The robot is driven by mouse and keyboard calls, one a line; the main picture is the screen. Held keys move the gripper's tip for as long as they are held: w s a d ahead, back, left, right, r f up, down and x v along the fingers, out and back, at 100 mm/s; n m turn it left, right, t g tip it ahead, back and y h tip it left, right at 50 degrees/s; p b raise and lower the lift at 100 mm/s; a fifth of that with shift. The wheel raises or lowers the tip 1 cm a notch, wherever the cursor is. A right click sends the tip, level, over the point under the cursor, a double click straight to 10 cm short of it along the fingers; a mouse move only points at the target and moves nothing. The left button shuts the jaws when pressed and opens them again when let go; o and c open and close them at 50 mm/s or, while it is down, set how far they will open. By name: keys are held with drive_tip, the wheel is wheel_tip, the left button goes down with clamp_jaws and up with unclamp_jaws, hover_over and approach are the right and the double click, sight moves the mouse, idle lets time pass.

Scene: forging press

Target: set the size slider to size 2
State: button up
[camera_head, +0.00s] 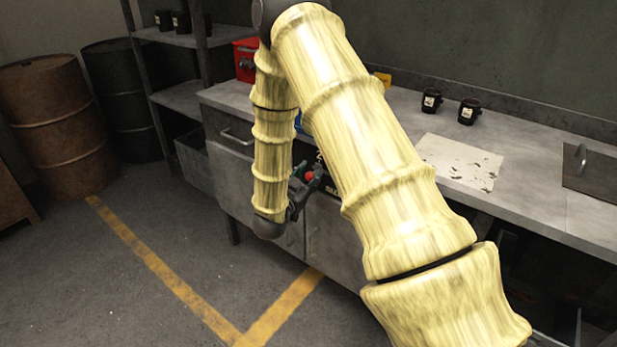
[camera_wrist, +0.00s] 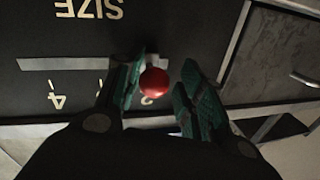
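The size slider's red knob (camera_wrist: 153,82) sits between my gripper's (camera_wrist: 160,90) two green-padded fingers in the wrist view. The fingers are apart; the knob is close to the left finger, with a gap to the right one. Whether it touches the left finger I cannot tell. The dark slider panel (camera_wrist: 190,30) appears upside down, with "SIZE", a pale slot (camera_wrist: 65,63) and a "4" at left. In the head view, the knob (camera_head: 309,176) shows beside my gripper (camera_head: 303,188), at the bench front.
A grey bench (camera_head: 405,100) holds a pale sheet (camera_head: 458,163), two black mugs (camera_head: 450,107) and a red box (camera_head: 245,60). Shelves (camera_head: 180,98) and barrels (camera_head: 55,120) stand at left. A drawer front (camera_wrist: 275,55) lies right of the panel in the wrist view. The floor ahead is clear.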

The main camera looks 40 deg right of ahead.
drive_tip(key=shift+s, duration=0.1)
drive_tip(key=v, duration=1.2)
idle(0.5)
wheel_tip(320, 180, down, 10)
drive_tip(key=s+a+n+t+y, duration=0.1)
drive_tip(key=a+n+y, duration=0.2)
drive_tip(key=n+y, duration=0.1)
drive_tip(key=s+a+f+n+g+y, duration=0.2)
drive_tip(key=s+a+f+n+y, duration=0.25)
drive_tip(key=s+f, duration=0.45)
drive_tip(key=s+a+f+n+g+y, duration=0.25)
drive_tip(key=s+a+f+y, duration=0.3)
drive_tip(key=s+f, duration=0.4)
drive_tip(key=s+a+f+n+g+y, duration=0.1)
drive_tip(key=s+a+f+n+g, duration=0.15)
drive_tip(key=s, duration=0.35)
drive_tip(key=s+a+f+n+g+y, duration=0.1)
drive_tip(key=s+a+f, duration=0.2)
drive_tip(key=s, duration=0.4)
wheel_tip(320, 180, up, 16)
drive_tip(key=p, duration=1.5)
drive_tip(key=shift+s+g+p, duration=0.2)
drive_tip(key=shift+g+p, duration=0.1)
drive_tip(key=shift+p, duration=0.05)
drive_tip(key=shift+a+n, duration=0.1)
drive_tip(key=shift+n, duration=0.15)
